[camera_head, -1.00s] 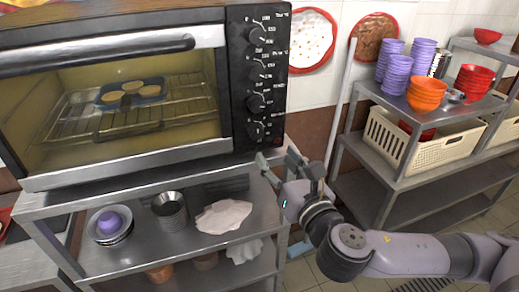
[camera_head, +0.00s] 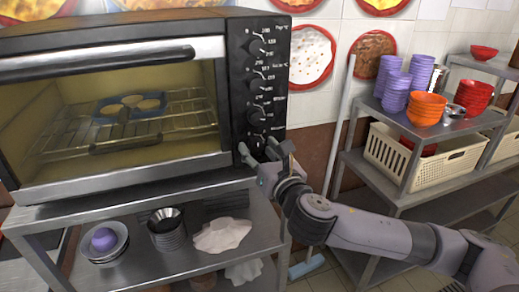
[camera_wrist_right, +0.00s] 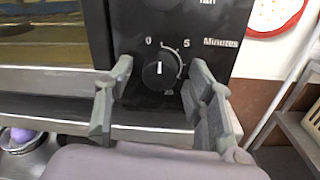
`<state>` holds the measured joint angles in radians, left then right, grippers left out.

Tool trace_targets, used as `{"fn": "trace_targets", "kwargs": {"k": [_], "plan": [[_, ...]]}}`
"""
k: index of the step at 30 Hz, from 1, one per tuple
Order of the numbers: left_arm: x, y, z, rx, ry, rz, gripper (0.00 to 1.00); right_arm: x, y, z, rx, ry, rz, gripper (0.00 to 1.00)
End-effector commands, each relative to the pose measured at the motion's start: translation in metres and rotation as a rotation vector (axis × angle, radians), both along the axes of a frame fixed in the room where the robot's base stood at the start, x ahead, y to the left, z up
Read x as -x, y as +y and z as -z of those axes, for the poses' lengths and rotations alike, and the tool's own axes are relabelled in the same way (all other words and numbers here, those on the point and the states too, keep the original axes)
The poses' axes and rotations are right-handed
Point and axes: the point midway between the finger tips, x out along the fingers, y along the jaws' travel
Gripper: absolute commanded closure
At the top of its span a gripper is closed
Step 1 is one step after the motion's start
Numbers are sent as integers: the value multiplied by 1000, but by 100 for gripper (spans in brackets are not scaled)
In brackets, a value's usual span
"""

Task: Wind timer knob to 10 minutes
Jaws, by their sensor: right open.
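The timer knob (camera_wrist_right: 160,72) is a round black knob with a white pointer line, at the bottom of the oven's control panel. The pointer stands upright between the 0 and 5 marks, with "Minutes" printed at the right. In the head view the knob (camera_head: 256,143) shows just above my right gripper (camera_head: 259,155). My right gripper also shows in the right wrist view (camera_wrist_right: 160,95), open, one finger on each side of and below the knob, with nothing between the fingers. I cannot tell whether a finger touches the panel. My left gripper is not in view.
The oven (camera_head: 120,100) stands on a metal rack (camera_head: 130,263) holding stacked metal bowls (camera_head: 167,228) and a white cloth (camera_head: 222,235). A shelf at the right holds purple cups (camera_head: 396,92), orange bowls (camera_head: 426,108) and a cream basket (camera_head: 425,160). A pole (camera_head: 341,125) leans by the wall.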

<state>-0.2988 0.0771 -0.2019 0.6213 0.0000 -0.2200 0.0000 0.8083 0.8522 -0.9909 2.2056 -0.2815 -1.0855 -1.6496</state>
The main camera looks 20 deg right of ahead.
Motion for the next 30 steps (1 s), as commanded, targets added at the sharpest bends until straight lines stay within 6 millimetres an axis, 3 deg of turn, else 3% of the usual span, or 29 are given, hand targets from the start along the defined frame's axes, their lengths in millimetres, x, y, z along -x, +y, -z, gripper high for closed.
{"fn": "trace_targets", "kwargs": {"k": [5, 26, 30], "plan": [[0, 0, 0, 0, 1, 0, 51, 0, 0, 0, 0, 0, 0, 51], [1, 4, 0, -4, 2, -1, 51, 0, 0, 0, 0, 0, 0, 98], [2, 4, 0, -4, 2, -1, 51, 0, 0, 0, -4, 0, 0, 99]]}}
